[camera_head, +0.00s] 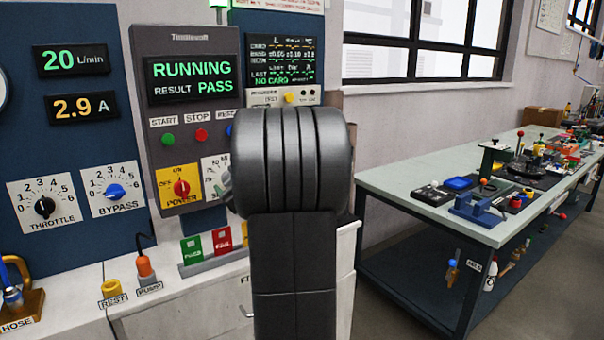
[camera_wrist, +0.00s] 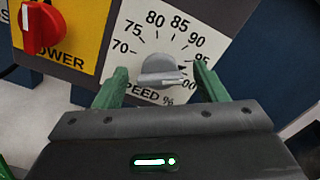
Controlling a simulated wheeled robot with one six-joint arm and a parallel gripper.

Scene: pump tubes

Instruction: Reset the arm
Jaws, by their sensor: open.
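My gripper (camera_wrist: 161,70) is open in the wrist view, its two green fingers apart on either side of the grey speed knob (camera_wrist: 160,70). I cannot tell whether they touch it. The knob's ridge points right, toward the high end of the speed dial (camera_wrist: 133,47). In the head view my arm covers most of that dial (camera_head: 212,168) and hides most of the gripper. The red power knob (camera_head: 181,187) is left of the speed dial; it also shows in the wrist view (camera_wrist: 42,25). The main display (camera_head: 191,78) reads RUNNING, RESULT PASS.
Displays read 20 L/min (camera_head: 72,61) and 2.9 A (camera_head: 82,106). Throttle (camera_head: 44,206) and bypass (camera_head: 115,191) knobs are at left. Green and red cards (camera_head: 206,245) stand on the white counter (camera_head: 180,300). A cluttered workbench (camera_head: 410,185) is at right, with floor between.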

